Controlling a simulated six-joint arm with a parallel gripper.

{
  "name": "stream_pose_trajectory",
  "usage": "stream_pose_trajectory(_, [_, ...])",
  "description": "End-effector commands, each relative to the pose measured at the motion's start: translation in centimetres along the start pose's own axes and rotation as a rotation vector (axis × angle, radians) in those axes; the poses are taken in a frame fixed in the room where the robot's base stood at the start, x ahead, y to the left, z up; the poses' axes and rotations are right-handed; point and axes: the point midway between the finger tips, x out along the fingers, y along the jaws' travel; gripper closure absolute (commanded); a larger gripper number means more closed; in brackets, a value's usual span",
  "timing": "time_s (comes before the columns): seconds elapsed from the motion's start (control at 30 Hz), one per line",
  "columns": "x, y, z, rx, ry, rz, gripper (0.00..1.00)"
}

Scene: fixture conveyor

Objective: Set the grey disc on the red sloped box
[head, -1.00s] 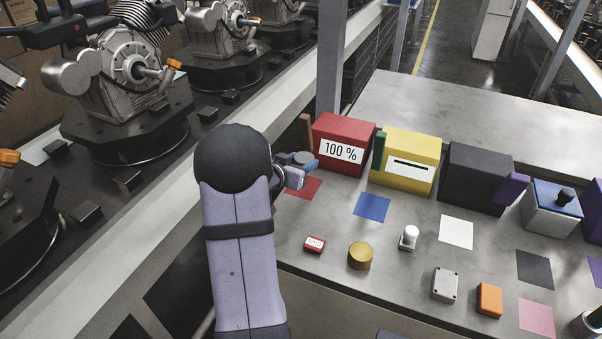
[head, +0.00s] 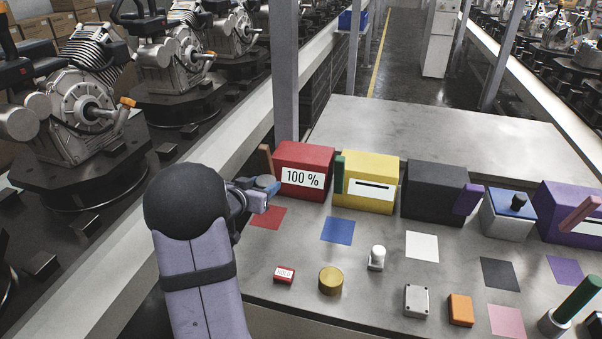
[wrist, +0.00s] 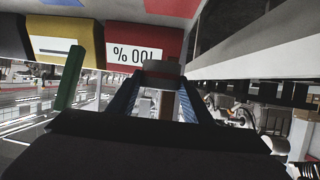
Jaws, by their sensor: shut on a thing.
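The red sloped box (head: 318,157) stands at the left of the row of boxes, with a white "100 %" label on its front. It also shows upside down at the top of the wrist view (wrist: 118,35). The grey disc (head: 265,181) is held up just left of the red box's front. My gripper (head: 262,190) is shut on it. In the wrist view the disc (wrist: 160,68) sits between the blue fingertips (wrist: 160,82). I cannot tell whether the disc touches the box.
A brown bar (head: 265,160) stands at the red box's left side. A yellow box (head: 370,170) is close on its right, then a black box (head: 435,185). A red square (head: 268,217) lies flat in front. Small items, including a gold cylinder (head: 331,281), stand nearer on the table.

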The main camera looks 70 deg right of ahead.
Motion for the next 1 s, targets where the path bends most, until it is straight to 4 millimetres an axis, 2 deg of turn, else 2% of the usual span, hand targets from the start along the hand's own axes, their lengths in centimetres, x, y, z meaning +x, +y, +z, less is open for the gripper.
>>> stream_pose_trajectory(0.47, [-0.1, -0.6, -0.8, -0.008, 0.003, -0.022, 0.91])
stream_pose_trajectory(0.67, [-0.2, -3.0, -2.6, -0.045, 0.003, -0.11, 0.91])
stream_pose_trajectory(0.93, [-1.0, -8.2, -4.7, -0.124, 0.002, -0.297, 0.91])
stream_pose_trajectory(1.0, [0.2, -9.2, -6.5, -0.138, 0.004, -0.336, 0.91])
